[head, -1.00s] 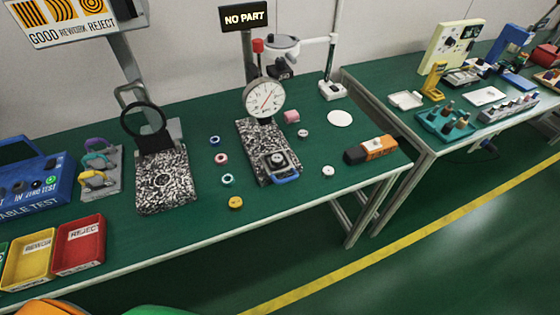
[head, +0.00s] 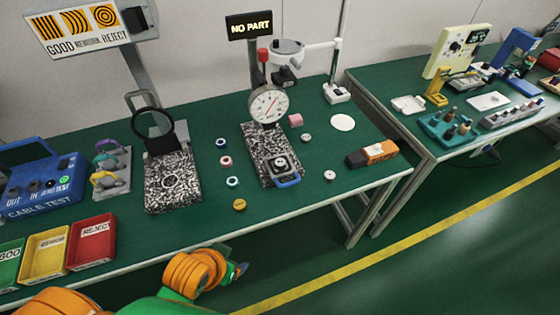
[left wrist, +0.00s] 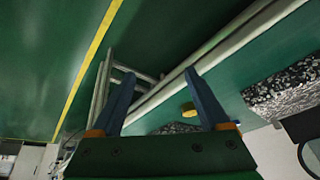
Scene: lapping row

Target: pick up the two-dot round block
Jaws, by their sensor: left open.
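Several small round blocks lie on the green table in the head view: a blue-rimmed one (head: 221,143), a pink one (head: 226,160), a teal one (head: 233,182), a yellow one (head: 239,205), a grey one (head: 306,138) and a white one (head: 330,175). Their dots are too small to read, so I cannot tell which has two. My left gripper (head: 240,270) is in front of the table's front edge, apart from every block. In the left wrist view, its blue fingers (left wrist: 160,75) are spread and empty. The yellow block also shows there (left wrist: 188,109). My right gripper is out of view.
A speckled plate with a dial gauge (head: 268,104) stands mid-table; another speckled plate (head: 172,190) sits under a magnifier ring. Red (head: 112,240) and yellow (head: 40,275) bins are at the left front. An orange-and-black item (head: 372,153) lies at right.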

